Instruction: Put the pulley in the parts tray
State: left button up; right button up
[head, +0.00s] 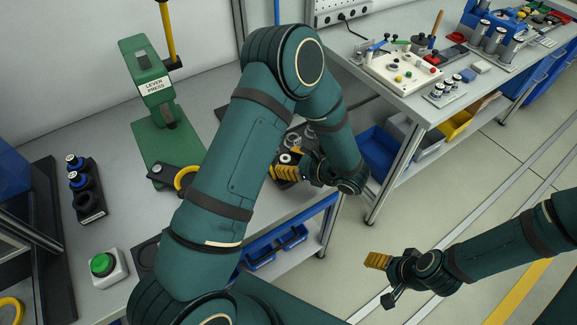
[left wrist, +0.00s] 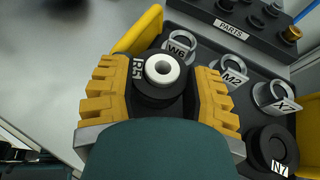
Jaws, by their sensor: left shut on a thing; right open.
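A black round pulley (left wrist: 163,84) with a white hub is between the yellow fingers of my left gripper (left wrist: 160,92), which is shut on it. In the head view the left gripper (head: 287,172) is at the right end of the bench, by a dark tray. In the left wrist view the dark tray (left wrist: 262,68) lies beside and beyond the pulley, with a block labelled PARTS (left wrist: 232,30) at its back. I cannot tell whether the pulley touches the tray. My right gripper (head: 378,262) is open and empty over the floor.
Tagged metal rings (left wrist: 233,75) and a black round part tagged N7 (left wrist: 272,148) lie in the tray. A green lever press (head: 150,85), a green button box (head: 108,266) and a black holder (head: 88,190) stand to the left. Bare bench (left wrist: 60,60) lies left of the gripper.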

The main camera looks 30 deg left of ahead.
pick_arm(q)
notch_tip(320, 180, down, 2)
jog(key=shift+f, duration=0.15)
jog(key=shift+s, duration=0.1)
jog(key=shift+s+f+b, duration=0.2)
jog(key=shift+f+b, duration=0.4)
jog(key=shift+b, duration=0.05)
jog(key=o, duration=0.9)
jog(key=shift+w+f, duration=0.1)
jog(key=shift+w, duration=0.1)
jog(key=shift+s, duration=0.1)
